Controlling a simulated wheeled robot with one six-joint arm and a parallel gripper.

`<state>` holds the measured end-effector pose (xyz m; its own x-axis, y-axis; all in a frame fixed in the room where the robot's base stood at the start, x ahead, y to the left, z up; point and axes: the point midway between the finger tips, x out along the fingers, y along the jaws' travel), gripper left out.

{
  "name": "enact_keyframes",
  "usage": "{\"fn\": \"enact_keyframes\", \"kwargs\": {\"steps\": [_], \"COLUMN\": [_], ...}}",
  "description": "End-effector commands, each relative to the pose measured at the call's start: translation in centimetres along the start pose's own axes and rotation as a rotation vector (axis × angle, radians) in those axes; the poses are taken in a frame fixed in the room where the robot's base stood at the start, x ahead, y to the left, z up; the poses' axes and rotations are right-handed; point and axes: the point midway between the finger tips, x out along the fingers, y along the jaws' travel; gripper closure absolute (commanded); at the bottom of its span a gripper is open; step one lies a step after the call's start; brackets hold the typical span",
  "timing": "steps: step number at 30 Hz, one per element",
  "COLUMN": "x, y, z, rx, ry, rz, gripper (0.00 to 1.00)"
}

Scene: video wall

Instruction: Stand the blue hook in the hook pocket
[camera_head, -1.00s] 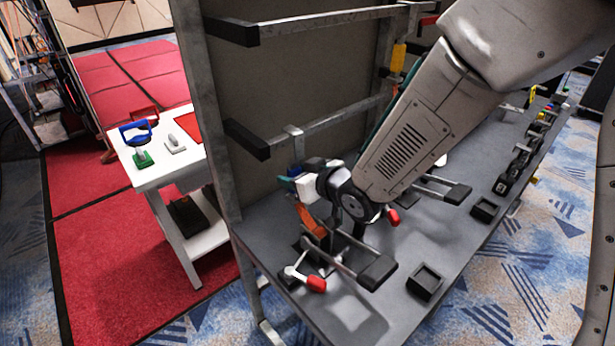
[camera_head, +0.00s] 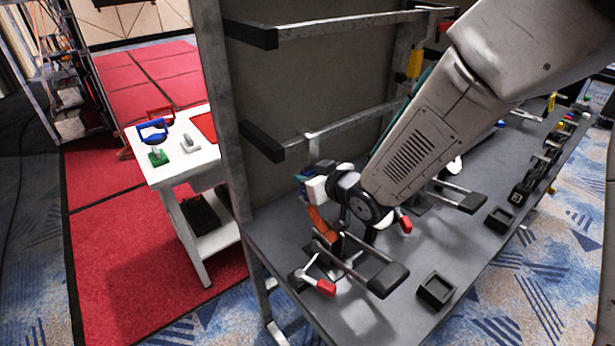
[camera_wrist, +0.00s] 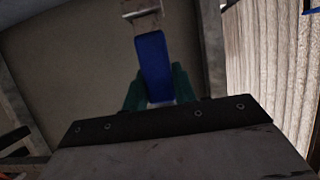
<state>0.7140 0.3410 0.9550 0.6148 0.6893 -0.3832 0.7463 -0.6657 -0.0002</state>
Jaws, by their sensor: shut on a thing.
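The blue hook (camera_wrist: 154,66) shows in the wrist view as a blue bar standing up between two green fingertips. My gripper (camera_wrist: 158,92) is shut on it. In the head view my gripper (camera_head: 303,183) is at the end of the arm, above the near left end of the grey bench; the hook is mostly hidden there by the wrist. Small black square pockets stand on the bench: one at the near right edge (camera_head: 436,288) looks empty, another is further back (camera_head: 500,220). I cannot tell which is the hook pocket.
A rack panel with horizontal bars (camera_head: 290,142) rises behind the gripper. Clamps with red tips (camera_head: 326,288) and padded arms (camera_head: 388,279) crowd the bench below it. A white table (camera_head: 170,175) with a blue-handled tool (camera_head: 153,130) stands at left.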

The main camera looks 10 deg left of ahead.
Motion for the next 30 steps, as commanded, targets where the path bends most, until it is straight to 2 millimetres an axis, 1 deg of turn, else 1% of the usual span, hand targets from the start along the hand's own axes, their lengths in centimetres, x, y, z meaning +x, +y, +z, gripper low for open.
{"fn": "enact_keyframes", "kwargs": {"steps": [21, 30], "x": [-1.1, -1.2], "y": [0.0, 0.0], "z": [-2.7, -2.9], "rx": [-0.001, 0.0], "ry": [0.003, 0.001], "rz": [0.0, 0.0], "gripper": [0.93, 0.93]}}
